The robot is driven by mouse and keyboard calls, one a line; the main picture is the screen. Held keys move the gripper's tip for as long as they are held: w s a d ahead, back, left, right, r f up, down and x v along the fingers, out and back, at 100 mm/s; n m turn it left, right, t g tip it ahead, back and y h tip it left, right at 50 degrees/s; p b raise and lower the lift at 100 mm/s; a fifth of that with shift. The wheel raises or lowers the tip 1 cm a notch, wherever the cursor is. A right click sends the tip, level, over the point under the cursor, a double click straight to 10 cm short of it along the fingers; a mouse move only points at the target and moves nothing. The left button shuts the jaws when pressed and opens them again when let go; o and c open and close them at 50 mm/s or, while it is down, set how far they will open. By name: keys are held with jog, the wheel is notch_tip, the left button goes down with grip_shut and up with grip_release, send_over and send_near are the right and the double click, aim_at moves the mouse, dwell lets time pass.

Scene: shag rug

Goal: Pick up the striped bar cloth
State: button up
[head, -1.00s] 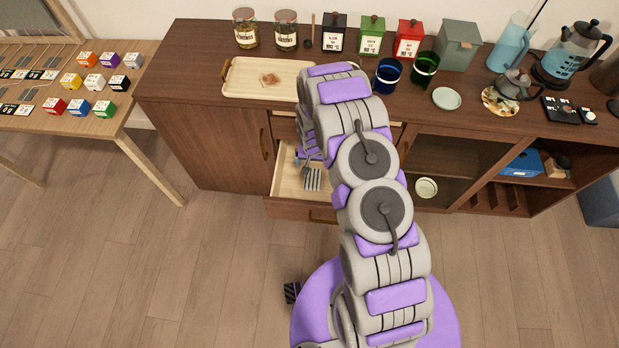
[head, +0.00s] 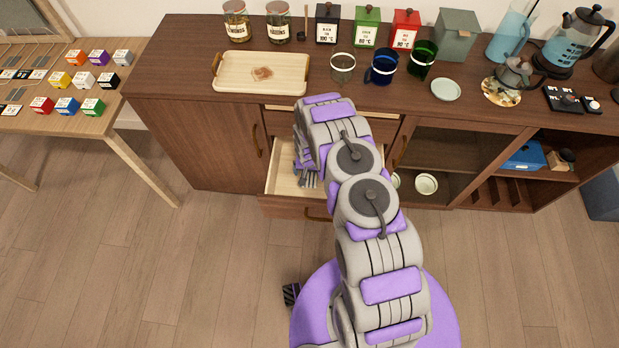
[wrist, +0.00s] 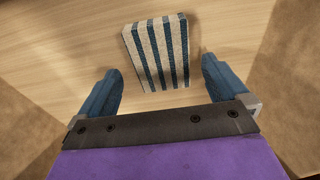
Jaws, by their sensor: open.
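The striped bar cloth (wrist: 157,52) shows in the wrist view as a small folded block with blue and cream stripes, lying on the pale wooden floor of the open drawer. My gripper (wrist: 162,88) is open and empty, its two blue fingers apart. The cloth lies just beyond the fingertips, between their lines; I cannot tell the height gap. In the head view the drawer (head: 283,180) stands pulled out below the cabinet top. My arm covers much of it there, and only a bit of the cloth (head: 308,180) shows beside my gripper.
A tray (head: 290,88) with a brown item, several canisters, cups (head: 343,67) and a small dish (head: 445,90) stand on the cabinet top (head: 190,60) above the drawer. A table with coloured cubes (head: 66,106) is at left. Drawer walls flank my gripper.

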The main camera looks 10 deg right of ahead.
aim_at(310, 175)
notch_tip(310, 175, down, 3)
jog(key=shift+w+a+r+b, duration=0.1)
jog(key=shift+b, duration=0.2)
jog(key=c, duration=1.1)
jog(key=shift+o, duration=0.2)
jog(key=shift+r, duration=0.2)
jog(key=shift+d+r+p, duration=0.2)
jog(key=shift+r+p, duration=0.35)
jog(key=shift+p, duration=0.05)
notch_tip(310, 175, up, 10)
jog(key=p, duration=0.3)
jog(key=s+d+p, duration=0.1)
jog(key=s+d, duration=0.2)
jog(key=d, duration=0.6)
jog(key=s+d+p, duration=0.1)
jog(key=s+d, duration=0.2)
jog(key=d, duration=0.6)
jog(key=shift+d, duration=0.4)
